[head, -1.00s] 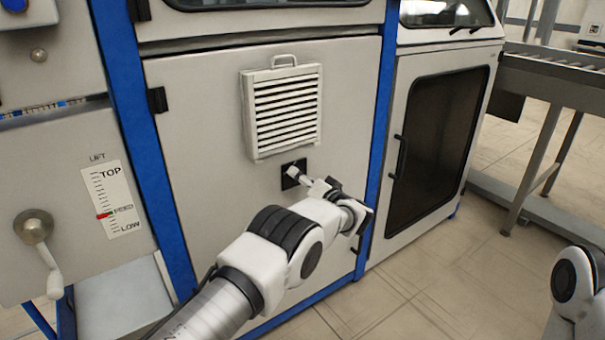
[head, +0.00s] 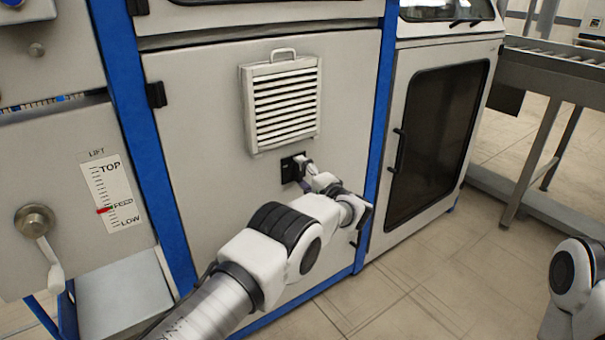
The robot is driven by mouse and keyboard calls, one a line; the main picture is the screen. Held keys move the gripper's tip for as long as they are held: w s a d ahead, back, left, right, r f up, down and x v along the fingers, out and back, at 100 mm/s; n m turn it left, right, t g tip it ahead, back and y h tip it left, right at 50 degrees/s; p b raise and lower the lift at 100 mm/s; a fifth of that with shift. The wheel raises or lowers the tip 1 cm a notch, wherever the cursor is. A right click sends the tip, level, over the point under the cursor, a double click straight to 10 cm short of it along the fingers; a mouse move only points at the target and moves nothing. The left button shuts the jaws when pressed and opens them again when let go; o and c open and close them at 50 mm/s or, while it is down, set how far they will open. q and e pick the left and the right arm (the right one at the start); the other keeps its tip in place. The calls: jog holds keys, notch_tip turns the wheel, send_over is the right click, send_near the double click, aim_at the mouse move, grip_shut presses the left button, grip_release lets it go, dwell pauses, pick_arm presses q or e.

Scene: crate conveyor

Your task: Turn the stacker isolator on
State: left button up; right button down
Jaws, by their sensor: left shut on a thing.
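The stacker isolator is a small black square plate (head: 288,169) on the grey cabinet panel, just below the louvred vent. My left gripper (head: 303,165) is at the right part of this plate and is shut on the isolator's handle. The gripper and my arm hide the handle, so its angle cannot be made out. My left arm comes in from the bottom left and reaches up to the plate. My right gripper is out of view; only a part of my right arm shows at the right edge.
A louvred vent (head: 283,103) with a top handle sits above the plate. At the left are a lift crank (head: 36,222) and a scale (head: 118,200) with a red pointer. A dark-windowed door (head: 436,135) and a roller conveyor (head: 560,68) are at the right. The floor there is clear.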

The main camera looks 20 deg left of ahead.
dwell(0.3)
pick_arm(q)
jog(key=o, duration=1.1)
jog(key=shift+o, duration=0.2)
